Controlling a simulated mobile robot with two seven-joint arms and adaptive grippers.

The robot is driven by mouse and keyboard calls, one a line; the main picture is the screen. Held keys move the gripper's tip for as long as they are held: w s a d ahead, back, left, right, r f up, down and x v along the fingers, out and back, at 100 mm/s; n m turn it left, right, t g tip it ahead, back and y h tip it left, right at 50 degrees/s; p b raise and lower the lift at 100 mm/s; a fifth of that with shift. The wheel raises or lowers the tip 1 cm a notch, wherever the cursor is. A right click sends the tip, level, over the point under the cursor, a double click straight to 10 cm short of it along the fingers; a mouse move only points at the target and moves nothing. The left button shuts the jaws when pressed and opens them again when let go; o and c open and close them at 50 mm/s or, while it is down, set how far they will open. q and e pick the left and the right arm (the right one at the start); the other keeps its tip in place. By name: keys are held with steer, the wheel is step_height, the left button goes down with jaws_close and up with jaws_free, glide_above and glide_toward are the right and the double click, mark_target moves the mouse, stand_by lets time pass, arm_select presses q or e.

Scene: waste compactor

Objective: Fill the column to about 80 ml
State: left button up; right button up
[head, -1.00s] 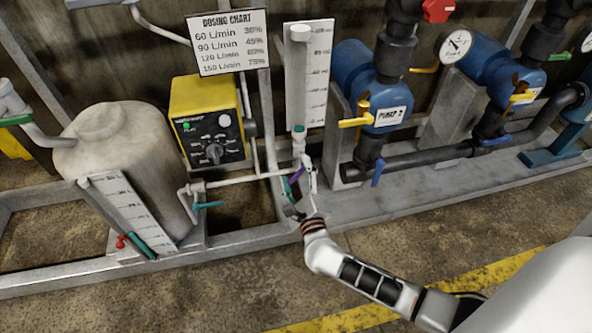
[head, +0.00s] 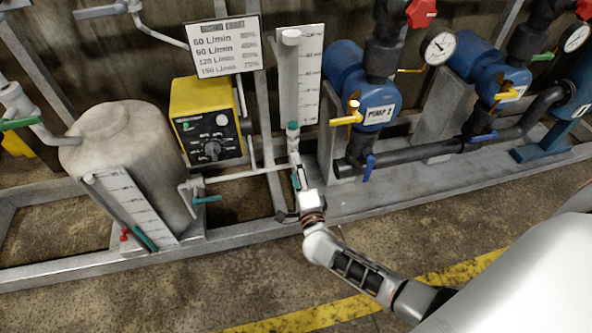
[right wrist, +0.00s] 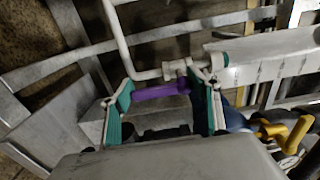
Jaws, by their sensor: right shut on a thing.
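The column (head: 289,80) is a pale grey tube in front of a white scale board (head: 311,75), at the upper middle of the head view. A teal part shows at its lower end; I cannot read a liquid level. Its lower end and board also show in the right wrist view (right wrist: 262,57). A purple valve handle (right wrist: 160,91) sits on the pipe below the column. My right gripper (right wrist: 163,95) has its green-padded fingers at either end of the purple handle and is shut on it. In the head view the gripper (head: 296,178) hides the handle. My left gripper is out of view.
A pale tank (head: 125,150) with a scale (head: 132,208) stands left. The yellow dosing pump (head: 206,122) is beneath the dosing chart (head: 222,46). Blue pumps (head: 362,88) and a yellow lever (head: 346,119) are right of the column. Open floor lies in front of the skid.

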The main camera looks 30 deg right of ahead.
stand_by(0.5)
steer(key=o, duration=1.6)
